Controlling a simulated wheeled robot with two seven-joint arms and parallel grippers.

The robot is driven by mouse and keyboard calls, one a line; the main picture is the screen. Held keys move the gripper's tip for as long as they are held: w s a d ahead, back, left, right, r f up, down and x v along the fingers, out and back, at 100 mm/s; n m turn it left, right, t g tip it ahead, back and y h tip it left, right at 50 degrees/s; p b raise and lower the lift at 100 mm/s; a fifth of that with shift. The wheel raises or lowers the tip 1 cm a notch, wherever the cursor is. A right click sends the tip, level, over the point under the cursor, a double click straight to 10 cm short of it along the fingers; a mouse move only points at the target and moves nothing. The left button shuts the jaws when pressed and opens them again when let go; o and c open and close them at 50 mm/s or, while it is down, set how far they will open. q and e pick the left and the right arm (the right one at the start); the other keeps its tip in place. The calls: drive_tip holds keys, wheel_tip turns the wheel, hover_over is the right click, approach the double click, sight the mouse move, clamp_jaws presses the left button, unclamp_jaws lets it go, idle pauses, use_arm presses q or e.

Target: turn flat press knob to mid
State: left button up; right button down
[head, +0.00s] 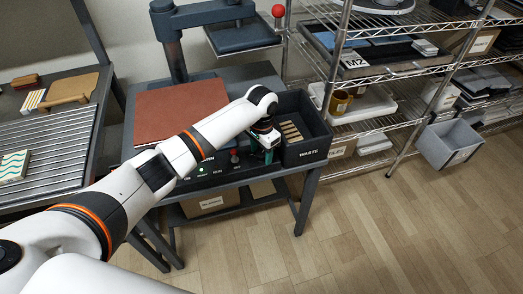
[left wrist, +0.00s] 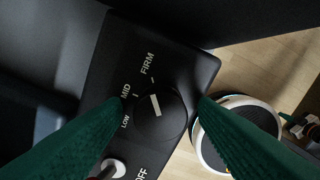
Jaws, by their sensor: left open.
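The knob (left wrist: 171,121) is a dark round dial with a white pointer bar on a black panel. The labels LOW, MID and FIRM stand around it in the left wrist view. The upper end of the bar points roughly toward FIRM. My left gripper (left wrist: 161,102) is open, with one green finger on each side of the knob; I cannot tell whether they touch it. In the head view, my left gripper (head: 267,146) is over the right part of the press's front panel (head: 212,170) and hides the knob. My right gripper is not in view.
A black WASTE bin (head: 308,150) stands right beside my left gripper. A red-topped control (head: 234,155) is on the panel to its left. A brown sheet (head: 180,108) lies on the press table, below the raised dark plate (head: 240,37). A wire shelf stands at the right.

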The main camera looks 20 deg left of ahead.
use_arm(q)
drive_tip(key=c, duration=1)
drive_tip(key=shift+r+p, duration=0.2)
drive_tip(key=shift+p, duration=0.35)
drive_tip(key=n+p, duration=0.5)
drive_tip(key=p, duration=0.2)
drive_tip(key=shift+d+r+n, duration=0.1)
drive_tip(key=shift+n, duration=0.2)
drive_tip(key=n+p, duration=0.2)
drive_tip(key=shift+n, duration=0.4)
drive_tip(key=shift+f+n+p, duration=0.2)
drive_tip(key=shift+n+p, duration=0.4)
drive_tip(key=shift+n, duration=0.1)
drive_tip(key=o, duration=1)
